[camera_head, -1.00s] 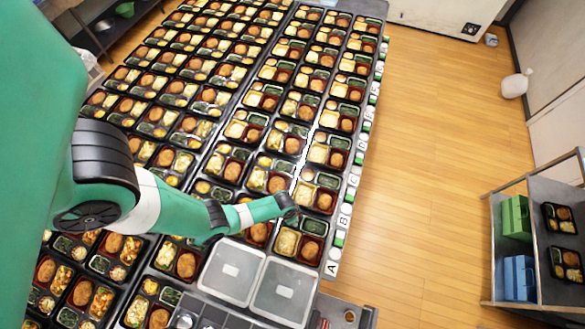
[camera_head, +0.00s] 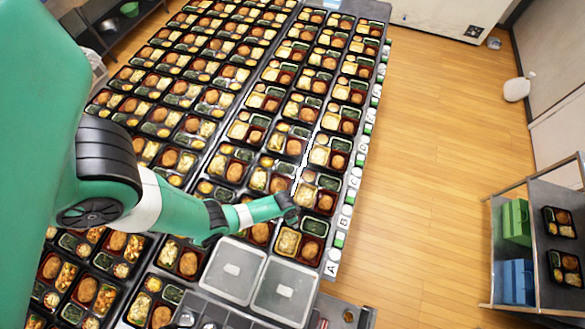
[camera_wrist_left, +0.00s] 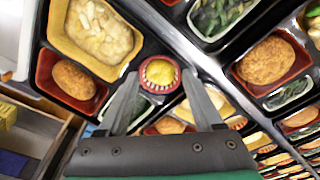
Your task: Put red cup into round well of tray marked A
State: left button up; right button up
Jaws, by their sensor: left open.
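The red cup (camera_wrist_left: 159,73), fluted with yellow food in it, sits upright at a corner of a black tray in the left wrist view, apparently in its round well. That tray (camera_wrist_left: 112,92) also holds a yellow dish, a red dish with a croquette, and greens. My left gripper (camera_wrist_left: 159,76) is open, with one fingertip on each side of the cup. In the head view the gripper (camera_head: 291,212) is over the upper left corner of the tray (camera_head: 302,239) beside the A label (camera_head: 331,268), and hides the cup. My right gripper is not in view.
Two translucent lids (camera_head: 284,293) lie just below tray A. Rows of filled trays crowd the table around the gripper. Lettered labels with white and green pieces line the right edge. A shelf (camera_head: 540,240) with green and blue boxes stands at the right.

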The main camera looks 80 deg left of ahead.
pick_arm(q)
jog(key=r+p, duration=0.2)
jog(key=r, duration=0.1)
jog(key=r+p, duration=0.1)
jog(key=r, duration=0.1)
jog(key=shift+s+d+r+p, duration=0.1)
jog(key=shift+s+p, duration=0.15)
jog(key=shift+p, duration=0.15)
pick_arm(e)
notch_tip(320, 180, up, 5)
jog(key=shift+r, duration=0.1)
